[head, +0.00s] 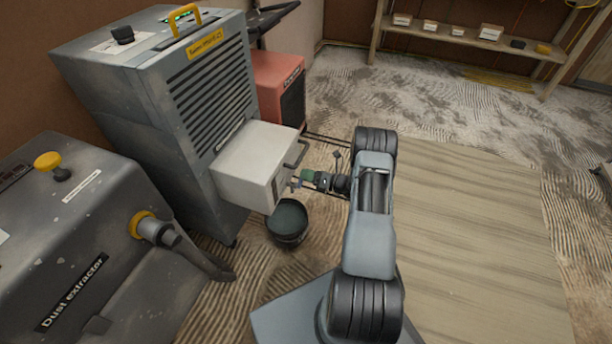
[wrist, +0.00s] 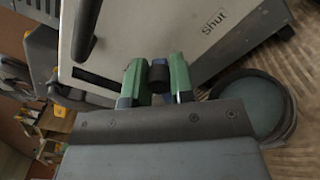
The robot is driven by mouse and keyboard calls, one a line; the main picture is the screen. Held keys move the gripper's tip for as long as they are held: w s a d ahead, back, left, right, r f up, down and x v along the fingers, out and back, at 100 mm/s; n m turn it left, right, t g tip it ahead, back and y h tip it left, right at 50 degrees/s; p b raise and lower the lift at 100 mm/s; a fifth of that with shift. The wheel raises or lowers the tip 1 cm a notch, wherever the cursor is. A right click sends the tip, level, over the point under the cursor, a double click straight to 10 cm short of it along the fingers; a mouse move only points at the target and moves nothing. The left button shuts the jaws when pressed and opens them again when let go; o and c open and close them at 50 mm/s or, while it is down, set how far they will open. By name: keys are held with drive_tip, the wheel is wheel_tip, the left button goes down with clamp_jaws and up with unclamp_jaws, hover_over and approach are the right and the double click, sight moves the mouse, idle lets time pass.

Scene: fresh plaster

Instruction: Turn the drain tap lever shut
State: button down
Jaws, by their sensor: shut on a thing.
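My gripper (head: 303,180) is at the front of the white tank (head: 238,172) that juts out of the tall grey dehumidifier. In the wrist view, the green fingers of my gripper (wrist: 157,78) are closed on the dark end of the drain tap lever (wrist: 158,72), which sits between them. A label reading "Shut" (wrist: 214,22) shows on the tank face, to the right of the fingers. The rest of the tap is mostly hidden by the fingers, and I cannot tell the lever's exact angle.
A dark bucket (head: 287,222) stands on the floor below the tank front. A black handle (head: 297,155) sticks out from the tank. A grey dust extractor (head: 85,235) with a hose stands at left, a red machine (head: 278,88) behind. Boarded floor at right is clear.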

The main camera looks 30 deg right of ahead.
drive_tip(key=shift+w+d+f+m+b, duration=0.2)
drive_tip(key=shift+f+m, duration=0.4)
drive_tip(key=shift+m, duration=0.85)
drive_tip(key=shift+w+d+f+m+b, duration=0.2)
drive_tip(key=shift+f+m, duration=0.45)
drive_tip(key=shift+m, duration=0.85)
drive_tip(key=shift+w+d+f+m+b, duration=0.15)
drive_tip(key=shift+f+m, duration=0.45)
drive_tip(key=shift+m, duration=0.85)
drive_tip(key=shift+s, duration=0.1)
drive_tip(key=c, duration=1)
unclamp_jaws()
drive_tip(key=p+v, duration=0.2)
drive_tip(key=v, duration=1.1)
drive_tip(key=shift+s+d+p, duration=0.25)
drive_tip(key=shift+s+p, duration=0.1)
